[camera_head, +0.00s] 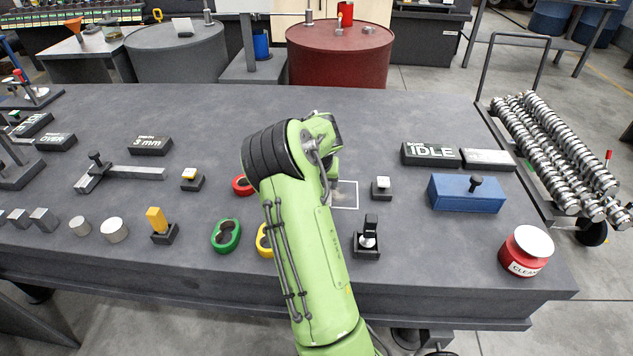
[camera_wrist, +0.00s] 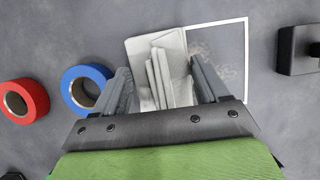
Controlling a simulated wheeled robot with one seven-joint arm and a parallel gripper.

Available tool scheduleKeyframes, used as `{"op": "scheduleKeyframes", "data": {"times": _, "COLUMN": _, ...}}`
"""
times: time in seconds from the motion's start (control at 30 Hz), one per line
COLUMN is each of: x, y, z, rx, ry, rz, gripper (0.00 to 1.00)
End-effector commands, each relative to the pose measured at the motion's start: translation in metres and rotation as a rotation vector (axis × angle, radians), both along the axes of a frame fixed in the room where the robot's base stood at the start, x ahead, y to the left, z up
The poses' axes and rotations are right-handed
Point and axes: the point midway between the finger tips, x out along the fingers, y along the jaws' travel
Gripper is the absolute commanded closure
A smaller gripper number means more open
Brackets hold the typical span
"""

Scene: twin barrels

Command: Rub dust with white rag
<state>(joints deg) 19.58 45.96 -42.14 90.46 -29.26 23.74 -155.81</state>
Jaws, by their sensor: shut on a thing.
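The white rag (camera_wrist: 138,52) lies flat on the table in the wrist view, with an upright folded ridge in its middle. My gripper (camera_wrist: 160,72) is shut on that ridge. The rag covers the left part of a white square outline (camera_wrist: 246,68). Pale dust (camera_wrist: 204,47) shows on the dark surface inside the outline, just right of the rag. In the head view the outline (camera_head: 356,195) shows right of my arm, with a faint dusty patch; my arm hides the gripper fingers and most or all of the rag.
A blue ring (camera_wrist: 82,95) and a red ring (camera_wrist: 22,100) lie left of my gripper. A small black holder (camera_head: 381,188) stands right of the outline. The blue box (camera_head: 460,195) and red CLEAN container (camera_head: 522,255) stand farther right. Green ring (camera_head: 226,236) lies front left.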

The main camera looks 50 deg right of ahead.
Motion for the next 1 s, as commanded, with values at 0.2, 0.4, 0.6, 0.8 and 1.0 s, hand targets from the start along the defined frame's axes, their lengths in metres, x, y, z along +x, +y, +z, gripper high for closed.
{"op": "scheduleKeyframes", "data": {"times": 0.2, "x": -0.018, "y": -0.015, "z": 0.001, "rx": 0.000, "ry": 0.000, "rz": -0.004, "gripper": 0.51}}
{"op": "scheduleKeyframes", "data": {"times": 0.4, "x": -0.024, "y": -0.020, "z": 0.001, "rx": -0.001, "ry": -0.001, "rz": -0.002, "gripper": 0.51}}
{"op": "scheduleKeyframes", "data": {"times": 0.6, "x": -0.040, "y": -0.032, "z": -0.001, "rx": -0.001, "ry": -0.001, "rz": -0.003, "gripper": 0.51}}
{"op": "scheduleKeyframes", "data": {"times": 0.8, "x": -0.049, "y": -0.040, "z": -0.002, "rx": 0.000, "ry": 0.000, "rz": -0.001, "gripper": 0.51}}
{"op": "scheduleKeyframes", "data": {"times": 1.0, "x": -0.062, "y": -0.049, "z": -0.002, "rx": 0.001, "ry": 0.001, "rz": -0.005, "gripper": 0.51}}
